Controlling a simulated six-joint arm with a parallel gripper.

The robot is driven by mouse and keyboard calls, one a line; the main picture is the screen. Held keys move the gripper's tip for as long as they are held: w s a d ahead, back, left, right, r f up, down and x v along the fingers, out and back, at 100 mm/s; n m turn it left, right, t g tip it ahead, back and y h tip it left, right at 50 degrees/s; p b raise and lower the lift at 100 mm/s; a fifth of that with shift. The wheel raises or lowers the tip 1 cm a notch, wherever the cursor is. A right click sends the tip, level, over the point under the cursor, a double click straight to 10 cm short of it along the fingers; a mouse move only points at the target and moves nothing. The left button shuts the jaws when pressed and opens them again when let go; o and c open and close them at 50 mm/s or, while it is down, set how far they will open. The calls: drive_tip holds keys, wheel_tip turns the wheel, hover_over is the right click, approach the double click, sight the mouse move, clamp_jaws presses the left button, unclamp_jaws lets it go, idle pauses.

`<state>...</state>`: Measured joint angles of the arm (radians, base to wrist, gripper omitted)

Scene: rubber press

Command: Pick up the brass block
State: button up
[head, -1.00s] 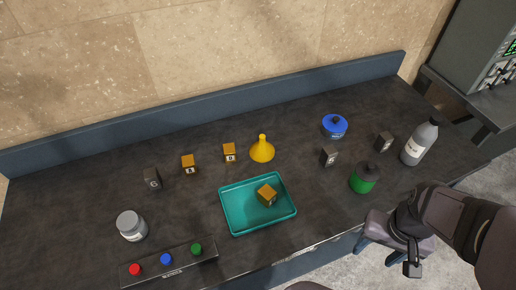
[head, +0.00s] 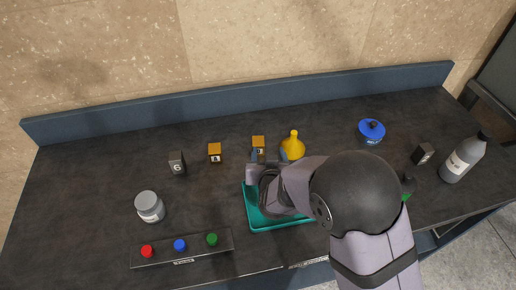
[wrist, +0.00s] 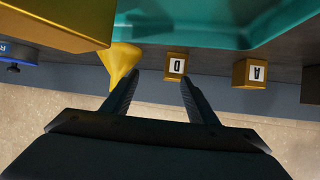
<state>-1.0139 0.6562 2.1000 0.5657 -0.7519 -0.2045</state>
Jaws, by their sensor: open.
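Two brass-coloured blocks stand on the counter behind the teal tray (head: 262,228): one marked A (head: 215,153), and one that reads D in the wrist view (wrist: 175,66), also in the head view (head: 258,143). The A block shows in the wrist view too (wrist: 251,73). A third brass-coloured block (wrist: 65,18) looms large at the upper left of the wrist view; in the head view my arm hides the tray's block. My gripper (head: 267,158) is open and empty over the tray's back edge. In the wrist view its fingers (wrist: 158,84) point towards the D block, apart from it.
A yellow funnel (head: 293,147) stands right of the D block, close to my fingers. A grey block (head: 177,163), a jar (head: 149,206) and a button panel (head: 182,250) are left. A blue container (head: 371,131), dark block (head: 424,154) and bottle (head: 462,159) stand right.

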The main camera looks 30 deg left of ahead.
sight(258, 146)
drive_tip(key=shift+s+a+t+y, duration=0.2)
drive_tip(key=shift+s+a, duration=0.2)
drive_tip(key=shift+a, duration=0.25)
drive_tip(key=shift+s+a+t+y, duration=0.1)
drive_tip(key=shift+s+a+t, duration=0.2)
drive_tip(key=shift+a, duration=0.35)
drive_tip(key=shift+p+x, duration=0.3)
drive_tip(key=shift+x, duration=0.75)
drive_tip(key=shift+w, duration=0.1)
drive_tip(key=shift+w+a+f+p, duration=0.15)
drive_tip(key=shift+w+p, duration=0.05)
drive_tip(key=shift+p, duration=0.15)
drive_tip(key=shift+p+x, duration=0.85)
drive_tip(key=shift+x, duration=1.35)
drive_tip(key=shift+f, duration=0.15)
drive_tip(key=shift+s, duration=0.1)
clamp_jaws()
